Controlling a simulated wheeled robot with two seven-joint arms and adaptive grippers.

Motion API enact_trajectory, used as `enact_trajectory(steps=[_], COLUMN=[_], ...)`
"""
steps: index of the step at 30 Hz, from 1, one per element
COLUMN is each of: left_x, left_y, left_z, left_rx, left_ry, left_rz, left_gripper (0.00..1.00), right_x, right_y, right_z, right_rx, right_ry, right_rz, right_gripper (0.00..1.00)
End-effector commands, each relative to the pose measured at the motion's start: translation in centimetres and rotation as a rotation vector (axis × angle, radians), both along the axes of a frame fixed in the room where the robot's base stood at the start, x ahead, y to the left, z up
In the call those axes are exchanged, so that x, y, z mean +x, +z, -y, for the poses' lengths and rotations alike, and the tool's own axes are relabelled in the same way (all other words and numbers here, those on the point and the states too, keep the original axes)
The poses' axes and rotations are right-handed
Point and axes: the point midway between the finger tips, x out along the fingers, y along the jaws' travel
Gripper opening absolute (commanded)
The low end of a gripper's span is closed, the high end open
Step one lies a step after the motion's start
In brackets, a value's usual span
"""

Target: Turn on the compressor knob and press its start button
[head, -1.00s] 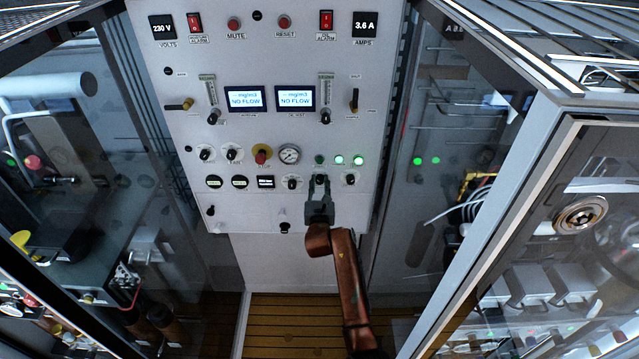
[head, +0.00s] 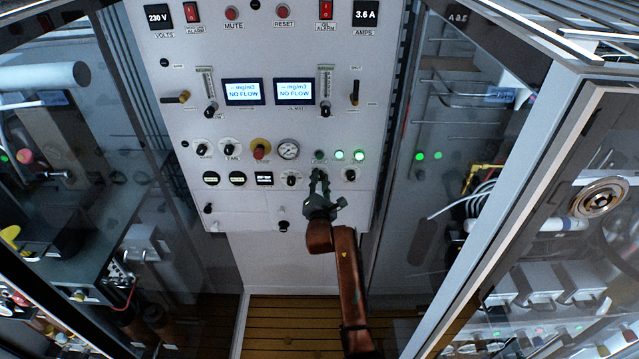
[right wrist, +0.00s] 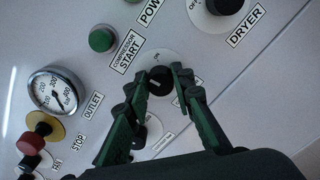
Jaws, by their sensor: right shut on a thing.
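The compressor knob (right wrist: 155,84) is a black knob on a white round plate with an ON mark. In the right wrist view it sits between the two fingertips of my right gripper (right wrist: 160,84), which is shut on it. In the head view my right gripper (head: 318,178) reaches up to the panel's lower row and covers most of the knob. The green start button (right wrist: 101,39) has a COMPRESSOR START label beside it. In the head view the start button (head: 319,155) is dark green, just above the gripper. My left gripper is not in view.
The white fill panel (head: 270,130) carries other knobs, switches and two NO FLOW displays. Two lit green lights (head: 349,155) are right of the start button. A gauge (right wrist: 56,92) and a red stop button (right wrist: 40,121) are nearby. Glass cabinets flank the panel.

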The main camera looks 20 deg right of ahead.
Motion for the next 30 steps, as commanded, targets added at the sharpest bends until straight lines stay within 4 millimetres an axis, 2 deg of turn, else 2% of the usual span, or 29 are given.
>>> enact_trajectory(steps=[1,18,30], left_x=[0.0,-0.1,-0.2], left_y=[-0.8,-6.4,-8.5], left_z=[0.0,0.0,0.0], left_rx=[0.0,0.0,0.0], left_ry=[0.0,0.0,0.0], left_rz=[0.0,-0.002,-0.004], left_gripper=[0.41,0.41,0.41], right_x=[0.0,0.0,0.0], right_y=[-0.4,-0.6,-0.4], right_z=[0.0,0.0,0.1], right_rx=[0.045,0.532,0.707], right_ry=[-0.001,0.001,-0.001], right_rz=[0.014,0.152,0.201], right_gripper=[0.0,0.0,0.0])
